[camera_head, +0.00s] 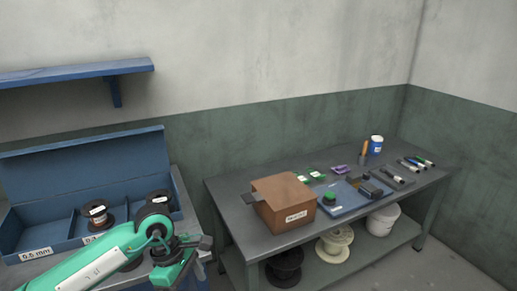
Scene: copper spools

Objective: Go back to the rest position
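My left arm comes in from the lower left, and my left gripper (205,242) is in front of the right end of an open blue box. Its fingers are small and dark here, and I cannot tell whether they are apart or hold anything. A copper spool (97,214) with a white label sits in the middle of the blue box (28,238). Another dark spool (159,199) sits at its right end, close behind my wrist. Part of the box front is hidden by my arm. My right gripper is not in view.
A grey workbench (237,222) on the right carries a brown box (284,202), a blue tray (343,208), a blue-and-white can (376,144) and several pens. Its lower shelf holds a pale spool (335,240), a dark spool (284,268) and a white bucket (383,219). A blue wall shelf (75,72) is upper left.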

